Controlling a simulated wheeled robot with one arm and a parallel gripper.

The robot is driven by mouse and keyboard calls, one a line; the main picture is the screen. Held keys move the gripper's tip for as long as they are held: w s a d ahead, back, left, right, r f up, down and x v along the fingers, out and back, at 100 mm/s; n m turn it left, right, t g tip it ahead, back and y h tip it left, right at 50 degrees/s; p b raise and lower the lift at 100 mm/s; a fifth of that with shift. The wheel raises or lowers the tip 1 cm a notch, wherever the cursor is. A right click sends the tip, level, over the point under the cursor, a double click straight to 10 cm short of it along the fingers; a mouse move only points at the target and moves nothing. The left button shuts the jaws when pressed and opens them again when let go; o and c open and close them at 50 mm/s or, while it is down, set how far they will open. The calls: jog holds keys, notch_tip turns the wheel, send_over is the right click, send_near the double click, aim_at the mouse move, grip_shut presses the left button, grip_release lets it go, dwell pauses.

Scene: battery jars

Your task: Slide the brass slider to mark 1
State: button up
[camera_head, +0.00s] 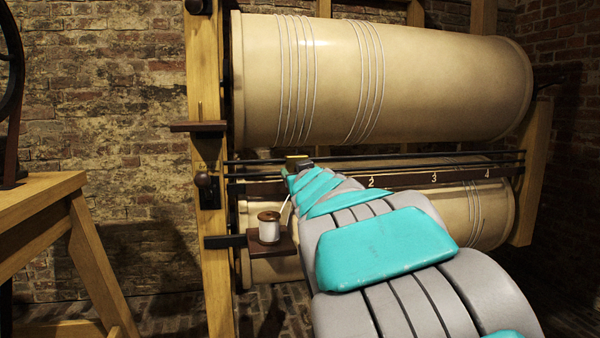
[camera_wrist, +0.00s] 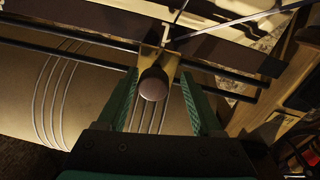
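The brass slider (camera_wrist: 158,58) with its round knob (camera_wrist: 153,84) sits on the dark rails in the wrist view. A small yellowish part of it (camera_head: 293,157) shows in the head view, just beyond the tip of my arm. My gripper (camera_wrist: 160,74) is open, with one teal finger on each side of the knob. A gap shows on the right of the knob and a narrower one on the left; I cannot tell how deep the fingers reach. A white mark (camera_wrist: 167,32) that looks like a 1 is right beside the slider. In the head view my arm hides that part of the scale.
The scale strip (camera_head: 402,179) shows marks 2, 3 and 4 to the right. Large wire-wound cylinders (camera_head: 430,80) lie above and below the rails. A wooden post (camera_head: 206,90) stands left, with a spool (camera_head: 269,227) on a small shelf. A wooden stand (camera_head: 40,205) is far left.

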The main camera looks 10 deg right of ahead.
jog(key=shift+d, duration=0.1)
jog(key=s, duration=0.7)
jog(key=shift+s, duration=0.4)
jog(key=s+d+f+m+g+h+p, duration=0.1)
jog(key=s+d+f+m+g+p, duration=0.15)
jog(key=s+f+g, duration=0.45)
jog(key=s+d+f+m+g+h+p, duration=0.15)
jog(key=s+d+f+g+p, duration=0.25)
jog(key=s+f, duration=0.7)
jog(key=s+a+f+g+p, duration=0.1)
jog(key=s+a+f+g, duration=0.1)
jog(key=s, duration=0.6)
jog(key=s+a+f+n+g+y+p, duration=0.1)
jog(key=s+a+f+g, duration=0.1)
jog(key=s, duration=0.7)
jog(key=s+a+f+n+g+y+p, duration=0.1)
jog(key=s+a+f+g, duration=0.1)
jog(key=s, duration=0.6)
jog(key=shift+s+a+f+g+y+p, duration=0.2)
jog(key=shift+f+g, duration=0.25)
jog(key=shift+g, duration=0.25)
jog(key=shift+s+a+f+g+y+p, duration=0.15)
jog(key=shift+f+g, duration=0.25)
jog(key=shift+g, duration=0.3)
